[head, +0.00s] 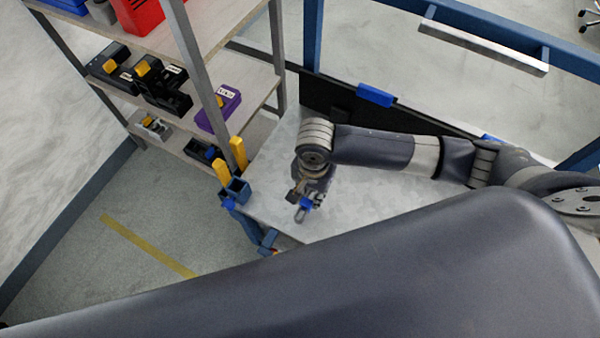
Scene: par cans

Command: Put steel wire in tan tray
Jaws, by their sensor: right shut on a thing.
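My right gripper (300,205) points down over the left part of a grey-topped workbench (280,160). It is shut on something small. A blue patch and a pale rounded end show at its fingertips, but they are too small for me to tell whether this is the steel wire. I cannot tell whether it touches the bench top. I make out no tan tray in this view. My left gripper is not in view. A large dark part of my own body hides the front of the bench.
A shelf rack (200,45) at the left holds a red bin (137,14), black bins (160,85) and a purple bin (219,110). A blue holder (238,190) and yellow upright pieces (239,153) are at the bench's left corner. A black panel (320,97) edges the bench's back.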

